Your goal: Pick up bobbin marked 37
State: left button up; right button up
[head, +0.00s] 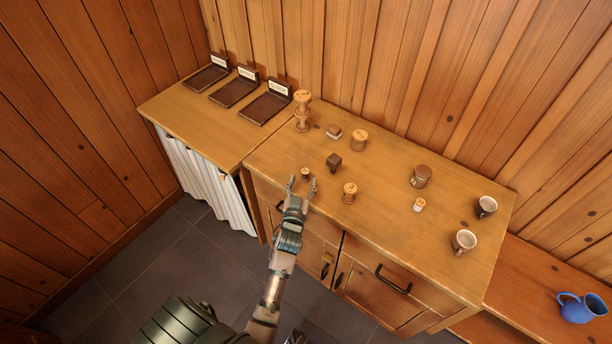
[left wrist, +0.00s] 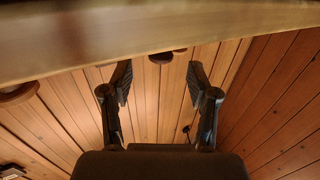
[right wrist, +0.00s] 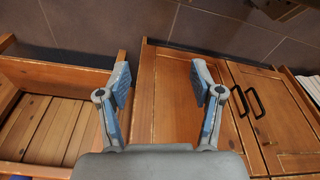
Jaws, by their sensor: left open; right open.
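Several turned wooden spools stand on the wooden cabinet top in the head view. They include a small one (head: 305,173), a light one (head: 350,192), a larger one (head: 359,140), a dark-topped one (head: 421,177), a small pale one (head: 418,205) and a tall flared piece (head: 302,110) at the back. No number is legible, so I cannot tell which is marked 37. My left gripper (head: 302,184) is open and empty at the front edge, its fingertips close to the small spool; it also shows in the left wrist view (left wrist: 159,83). My right gripper (right wrist: 160,83) is open and empty before the cabinet doors.
Dark labelled trays (head: 235,92) line the left counter. A blue jug (head: 580,308) sits on the lower right bench.

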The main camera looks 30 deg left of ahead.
aim_at(305, 175)
pick_arm(q)
jog(key=x, duration=0.3)
jog(key=shift+f, duration=0.1)
jog(key=shift+w+a, duration=0.1)
jog(key=shift+w, duration=0.3)
jog(key=shift+a, duration=0.15)
jog(key=c, duration=0.9)
pick_arm(e)
jog(key=shift+r, duration=0.6)
jog(key=shift+w, duration=0.1)
jog(key=shift+r, duration=0.1)
